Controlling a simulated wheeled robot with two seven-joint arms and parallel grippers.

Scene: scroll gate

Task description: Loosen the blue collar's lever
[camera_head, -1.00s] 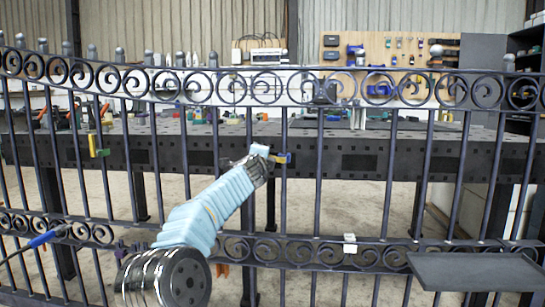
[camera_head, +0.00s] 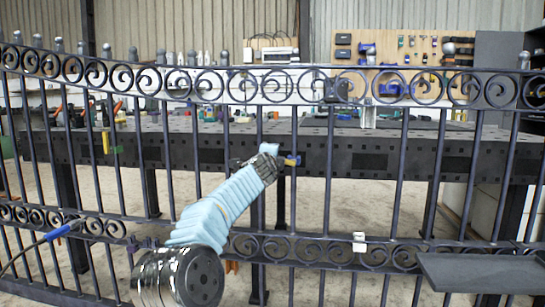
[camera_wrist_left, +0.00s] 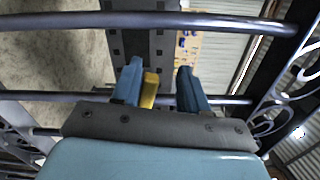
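The blue collar (camera_head: 287,163) sits on an upright bar of the dark scroll gate (camera_head: 330,205), small and partly hidden by my gripper. Its yellow lever (camera_head: 294,158) shows beside it, pointing right. My left gripper (camera_head: 268,158), on the pale blue sleeved arm, is at this bar, just left of the collar. In the left wrist view my two blue fingers (camera_wrist_left: 161,88) stand apart with a yellow piece (camera_wrist_left: 150,89), apparently the lever, between them, close to the left finger. I cannot tell whether it touches. My right gripper is out of view.
A second collar, green (camera_head: 117,149) with an upright yellow lever (camera_head: 106,142), sits further left. A white block (camera_head: 359,242) is on the gate's lower rail. A dark flat plate (camera_head: 480,270) juts in at lower right. A perforated dark table (camera_head: 400,140) stands behind the gate.

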